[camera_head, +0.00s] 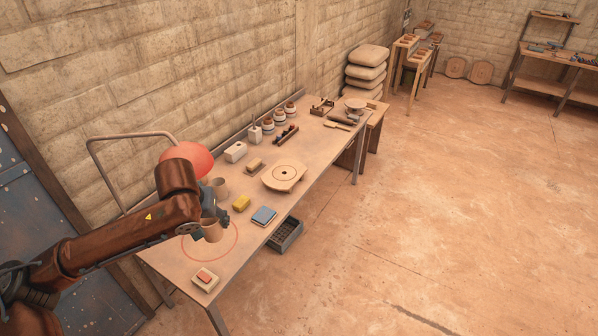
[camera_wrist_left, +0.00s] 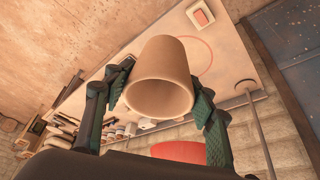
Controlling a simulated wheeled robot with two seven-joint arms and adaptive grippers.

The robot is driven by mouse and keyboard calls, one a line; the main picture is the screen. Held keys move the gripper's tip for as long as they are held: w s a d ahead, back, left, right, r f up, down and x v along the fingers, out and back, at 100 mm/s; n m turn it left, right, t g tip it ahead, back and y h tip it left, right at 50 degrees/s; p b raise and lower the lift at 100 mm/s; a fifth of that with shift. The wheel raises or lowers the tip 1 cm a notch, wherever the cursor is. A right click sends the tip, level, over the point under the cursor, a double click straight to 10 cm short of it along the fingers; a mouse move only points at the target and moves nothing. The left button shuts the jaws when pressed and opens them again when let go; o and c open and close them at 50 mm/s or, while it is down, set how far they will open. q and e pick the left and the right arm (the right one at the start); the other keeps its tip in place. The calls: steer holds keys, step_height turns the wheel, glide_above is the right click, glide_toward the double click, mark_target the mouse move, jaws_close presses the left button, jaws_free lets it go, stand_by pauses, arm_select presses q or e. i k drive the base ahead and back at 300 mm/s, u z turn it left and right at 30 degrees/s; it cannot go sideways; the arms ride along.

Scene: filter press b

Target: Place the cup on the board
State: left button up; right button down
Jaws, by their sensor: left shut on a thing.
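My left gripper (camera_head: 207,217) is shut on a tan cup (camera_head: 212,233), above the red circle marked on the near part of the table. In the left wrist view the cup (camera_wrist_left: 162,72) sits between the two fingers of my left gripper (camera_wrist_left: 160,98), its open mouth facing the camera. The pale rounded board (camera_head: 290,180) lies on the table to the right of and beyond the held cup, apart from it. It has a ring and a small dark centre mark; nothing stands on it. My right gripper is not in view.
A yellow block (camera_head: 241,203) and a blue pad (camera_head: 264,216) lie between cup and board. Another cup (camera_head: 220,186) stands behind my arm near the red dome (camera_head: 190,158). A small tray with a red piece (camera_head: 205,278) is at the near end. Jars line the wall side.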

mark_target(282, 177)
steer(key=z, duration=0.8)
steer(key=i, duration=1.1)
steer(key=z, duration=0.45)
steer(key=i, duration=1.25)
steer(key=u, duration=1.05)
steer(key=i, duration=0.5)
steer(key=u, duration=0.35)
